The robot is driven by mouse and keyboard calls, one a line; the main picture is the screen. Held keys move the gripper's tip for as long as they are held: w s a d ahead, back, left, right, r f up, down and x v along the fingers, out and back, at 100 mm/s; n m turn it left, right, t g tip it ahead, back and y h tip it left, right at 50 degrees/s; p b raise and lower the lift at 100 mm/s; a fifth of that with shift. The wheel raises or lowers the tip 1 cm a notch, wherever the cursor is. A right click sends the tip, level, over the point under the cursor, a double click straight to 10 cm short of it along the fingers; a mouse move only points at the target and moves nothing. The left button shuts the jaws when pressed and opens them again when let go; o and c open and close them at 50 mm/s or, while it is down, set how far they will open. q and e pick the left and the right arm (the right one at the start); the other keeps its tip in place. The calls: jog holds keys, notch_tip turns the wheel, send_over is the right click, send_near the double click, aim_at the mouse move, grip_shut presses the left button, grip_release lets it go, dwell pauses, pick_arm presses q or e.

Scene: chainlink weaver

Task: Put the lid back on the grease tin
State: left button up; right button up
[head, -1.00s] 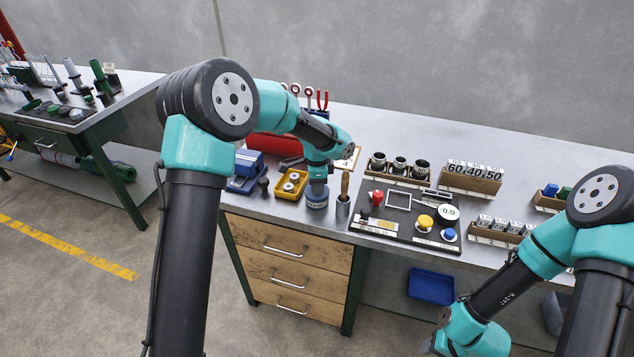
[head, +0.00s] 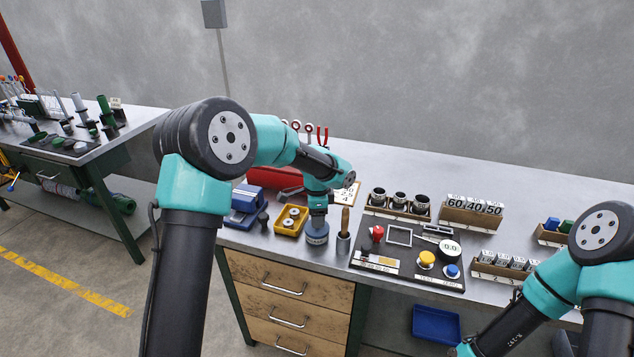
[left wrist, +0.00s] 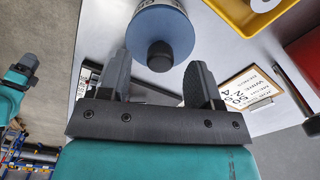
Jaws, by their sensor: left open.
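The grease tin (head: 317,237) stands upright near the bench's front edge, blue with a pale label band. A blue lid (left wrist: 158,25) with a dark knob (left wrist: 160,55) appears to sit on it in the left wrist view; whether it is fully seated I cannot tell. My left gripper (head: 317,217) points down just above the tin. In the left wrist view my left gripper (left wrist: 160,72) is open, with the knob near its fingertips, between them in the picture and not clasped.
A yellow tray (head: 291,220) with metal rings and a blue box (head: 246,199) stand left of the tin. A cup with a wooden-handled tool (head: 343,241) stands close on its right. A dark panel (head: 405,262) with buttons lies further right. A red toolbox (head: 275,178) is behind.

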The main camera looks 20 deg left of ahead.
pick_arm(q)
notch_tip(320, 180, up, 15)
dwell(0.4)
dwell(0.6)
